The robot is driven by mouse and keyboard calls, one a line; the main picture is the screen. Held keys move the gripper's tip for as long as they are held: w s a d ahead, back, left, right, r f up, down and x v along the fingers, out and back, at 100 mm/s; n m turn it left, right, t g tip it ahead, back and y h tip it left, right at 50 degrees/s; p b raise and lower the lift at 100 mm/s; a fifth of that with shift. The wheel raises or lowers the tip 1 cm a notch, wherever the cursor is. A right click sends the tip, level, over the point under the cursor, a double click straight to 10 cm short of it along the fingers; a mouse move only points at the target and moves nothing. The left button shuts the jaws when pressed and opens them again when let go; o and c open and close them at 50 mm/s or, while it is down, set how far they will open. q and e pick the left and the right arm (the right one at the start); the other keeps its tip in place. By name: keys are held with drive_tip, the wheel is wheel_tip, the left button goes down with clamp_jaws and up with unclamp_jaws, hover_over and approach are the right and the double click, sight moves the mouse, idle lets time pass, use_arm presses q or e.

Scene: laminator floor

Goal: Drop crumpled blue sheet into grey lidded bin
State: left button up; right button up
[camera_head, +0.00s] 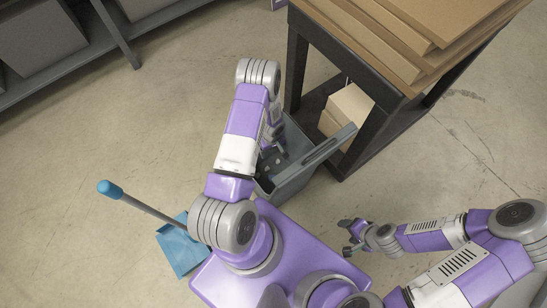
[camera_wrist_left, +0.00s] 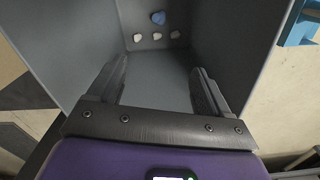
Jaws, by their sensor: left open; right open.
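The grey lidded bin (camera_head: 295,178) stands on the floor beside the bench, with its lid (camera_head: 326,146) raised on the right side. My left arm reaches down over the bin. Its gripper is largely hidden in the head view. In the left wrist view my left gripper (camera_wrist_left: 157,88) is open and empty, its two fingers pointing into the bin between the grey walls (camera_wrist_left: 243,55). The crumpled blue sheet (camera_wrist_left: 158,18) lies at the bottom of the bin, apart from the fingers. My right gripper (camera_head: 355,234) is open and empty, off to the right above the floor.
Several pale crumpled pieces (camera_wrist_left: 156,36) lie near the blue sheet. A dark-framed bench (camera_head: 385,95) with stacked cardboard (camera_head: 425,40) stands close on the right, boxes (camera_head: 350,103) beneath it. A blue dustpan (camera_head: 181,247) is at lower left. Grey shelving (camera_head: 90,60) is at upper left.

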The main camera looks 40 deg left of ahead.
use_arm(q)
wheel_tip(320, 180, up, 8)
drive_tip(key=p, duration=0.3)
drive_tip(key=shift+f, duration=0.2)
drive_tip(key=shift+s+f, duration=0.1)
idle(0.4)
